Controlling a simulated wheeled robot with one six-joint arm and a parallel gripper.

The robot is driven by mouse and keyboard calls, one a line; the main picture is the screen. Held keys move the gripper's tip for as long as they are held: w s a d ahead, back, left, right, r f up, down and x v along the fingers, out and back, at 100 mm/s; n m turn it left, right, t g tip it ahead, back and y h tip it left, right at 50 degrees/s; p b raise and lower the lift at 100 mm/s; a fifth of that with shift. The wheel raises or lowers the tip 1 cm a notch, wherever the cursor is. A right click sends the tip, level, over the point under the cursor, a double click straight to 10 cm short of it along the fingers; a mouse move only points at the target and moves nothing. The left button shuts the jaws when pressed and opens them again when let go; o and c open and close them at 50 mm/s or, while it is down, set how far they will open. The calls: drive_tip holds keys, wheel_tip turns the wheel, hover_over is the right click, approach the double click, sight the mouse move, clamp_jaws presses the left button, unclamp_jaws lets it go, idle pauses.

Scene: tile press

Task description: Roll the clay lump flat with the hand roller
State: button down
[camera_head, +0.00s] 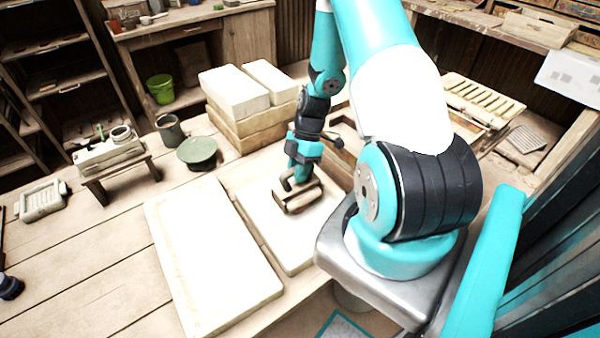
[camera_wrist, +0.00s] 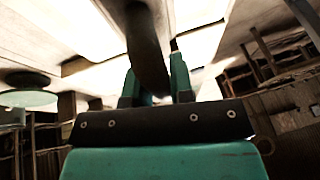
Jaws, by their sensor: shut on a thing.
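My gripper (camera_head: 301,172) points down over the right pale board (camera_head: 290,252) in the head view. It is shut on the hand roller (camera_head: 299,199), a brown tool with a looped handle, low at the board's surface. In the wrist view, the dark roller handle (camera_wrist: 147,50) stands between the two teal fingers (camera_wrist: 157,85). I cannot make out the clay lump; it may be hidden under the roller or blend with the pale board. Whether the roller touches the board or clay I cannot tell.
A second pale board (camera_head: 210,255) lies bare to the left. Stacked pale blocks (camera_head: 235,92) stand behind. A green round lidded thing (camera_head: 197,152), a dark green cup (camera_head: 170,130) and a small bench (camera_head: 118,165) are further left.

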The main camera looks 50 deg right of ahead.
drive_tip(key=shift+w+d+f, duration=0.15)
drive_tip(key=shift+w+f, duration=0.15)
drive_tip(key=shift+w, duration=0.25)
drive_tip(key=shift+s+a+r, duration=0.1)
drive_tip(key=shift+s+a, duration=0.15)
drive_tip(key=shift+s, duration=0.55)
drive_tip(key=shift+s+a, duration=0.2)
drive_tip(key=shift+s, duration=0.55)
drive_tip(key=shift+w+d+r, duration=0.1)
drive_tip(key=shift+w, duration=0.35)
drive_tip(key=shift+w+d+f+b, duration=0.1)
drive_tip(key=shift+w+f+b, duration=0.2)
drive_tip(key=shift+w+b, duration=0.05)
drive_tip(key=shift+r, duration=0.1)
wheel_tip(320, 180, up, 7)
drive_tip(key=p, duration=0.5)
